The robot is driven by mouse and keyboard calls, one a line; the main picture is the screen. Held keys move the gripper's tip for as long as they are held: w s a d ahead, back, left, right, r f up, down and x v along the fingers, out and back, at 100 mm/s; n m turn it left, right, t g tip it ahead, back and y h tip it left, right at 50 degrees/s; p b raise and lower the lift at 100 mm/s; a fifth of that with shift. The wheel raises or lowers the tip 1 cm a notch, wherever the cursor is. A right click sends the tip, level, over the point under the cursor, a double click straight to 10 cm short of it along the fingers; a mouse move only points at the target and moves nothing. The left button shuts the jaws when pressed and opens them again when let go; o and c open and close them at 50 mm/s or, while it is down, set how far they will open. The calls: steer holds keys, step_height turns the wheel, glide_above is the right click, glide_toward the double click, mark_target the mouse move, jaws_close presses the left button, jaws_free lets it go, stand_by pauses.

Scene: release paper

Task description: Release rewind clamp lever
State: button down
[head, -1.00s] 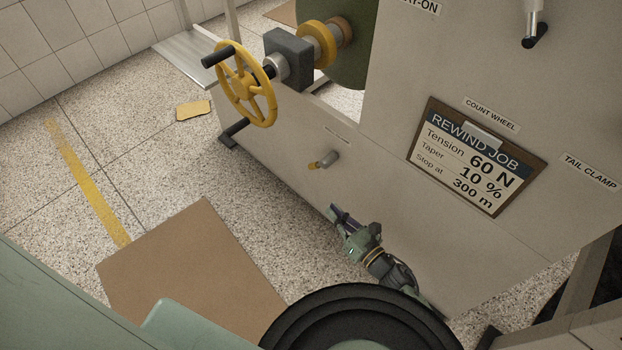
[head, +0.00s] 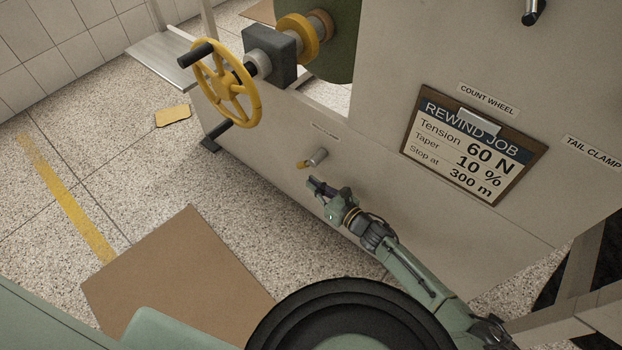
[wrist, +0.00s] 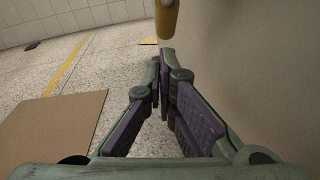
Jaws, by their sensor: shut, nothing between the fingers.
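A small metal lever with a yellow tip (head: 313,158) sticks out of the machine's pale front panel, below a small label too small to read. My gripper (head: 314,182) is shut and empty, just below the lever in the head view and apart from it or nearly so; the exact gap is hard to tell. In the wrist view my gripper's fingers (wrist: 165,58) meet at their tips. The lever's yellow end (wrist: 166,18) shows at the top, just beyond the fingertips.
A yellow handwheel (head: 226,84) with black handles stands at the upper left. A clipboard reading "REWIND JOB" (head: 472,150) is on the panel to the right. A brown mat (head: 180,275) lies on the speckled floor.

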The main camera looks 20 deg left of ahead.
mark_target(310, 160)
steer(key=shift+w+a+r, duration=0.4)
steer(key=shift+a+r, duration=0.25)
steer(key=shift+a, duration=0.05)
steer(key=shift+w+a+r+t+y+b, duration=0.4)
steer(key=shift+a+y+b, duration=0.2)
steer(key=shift+b, duration=1.15)
